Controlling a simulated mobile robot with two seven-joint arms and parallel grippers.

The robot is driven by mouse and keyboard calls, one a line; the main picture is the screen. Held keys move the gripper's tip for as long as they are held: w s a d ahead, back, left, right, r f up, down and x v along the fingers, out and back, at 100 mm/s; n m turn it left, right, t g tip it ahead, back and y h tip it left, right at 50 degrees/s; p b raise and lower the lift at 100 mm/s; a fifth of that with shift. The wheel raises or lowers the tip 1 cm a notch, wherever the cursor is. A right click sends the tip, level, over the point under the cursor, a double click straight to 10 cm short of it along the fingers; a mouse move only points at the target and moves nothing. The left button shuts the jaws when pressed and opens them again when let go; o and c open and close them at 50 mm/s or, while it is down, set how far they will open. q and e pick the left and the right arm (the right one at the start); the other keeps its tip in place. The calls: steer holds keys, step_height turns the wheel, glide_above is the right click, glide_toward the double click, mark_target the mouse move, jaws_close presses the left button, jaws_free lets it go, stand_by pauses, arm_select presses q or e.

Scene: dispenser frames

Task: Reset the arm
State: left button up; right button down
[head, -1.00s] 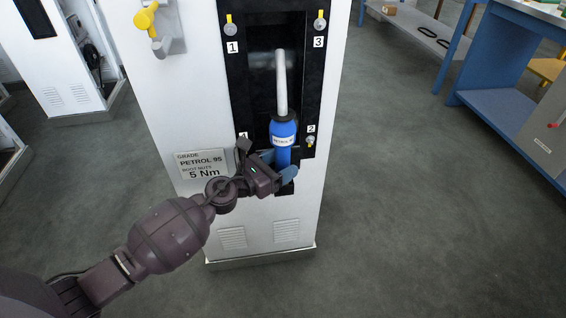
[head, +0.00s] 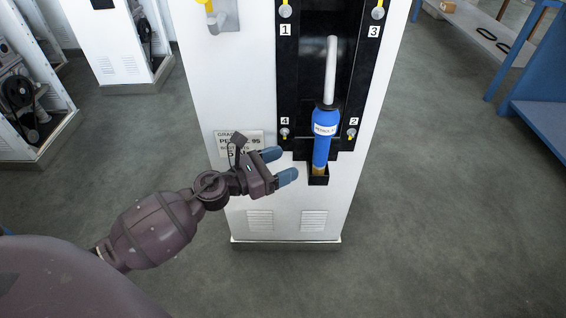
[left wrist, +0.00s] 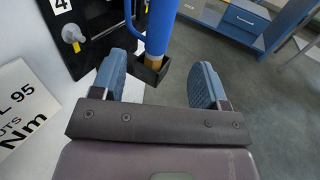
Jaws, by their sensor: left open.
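My left gripper (head: 283,166) is open and empty, in front of the white dispenser, left of and apart from the blue nozzle (head: 322,140). In the left wrist view its two blue fingers (left wrist: 158,88) stand wide apart with nothing between them. The nozzle stands upright with its grey spout up and its lower end in a small black holder (head: 318,178). In the left wrist view the blue nozzle (left wrist: 160,25) and the holder (left wrist: 150,70) show beyond the fingers. My right gripper is not in view.
The white dispenser (head: 240,95) has a black panel with numbered bolts 1 to 4. A grade label (head: 238,143) is partly hidden behind my left gripper. Open dispenser cabinets stand at the left and a blue bench (head: 540,125) at the right. The grey floor between is clear.

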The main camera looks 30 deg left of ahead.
arm_select(q)
steer(key=s+d+f+m+g+y, duration=0.1)
steer(key=s+f+m+g+y, duration=0.3)
steer(key=s+m, duration=1.25)
steer(key=s+d+f+m+g+y, duration=0.15)
steer(key=s+f+m+y, duration=0.35)
steer(key=s+m, duration=1.15)
step_height(320, 180, up, 9)
steer(key=a+n+p, duration=0.1)
steer(key=p, duration=1.4)
steer(key=shift+w+a+t+h, duration=0.3)
steer(key=shift+w+t, duration=0.05)
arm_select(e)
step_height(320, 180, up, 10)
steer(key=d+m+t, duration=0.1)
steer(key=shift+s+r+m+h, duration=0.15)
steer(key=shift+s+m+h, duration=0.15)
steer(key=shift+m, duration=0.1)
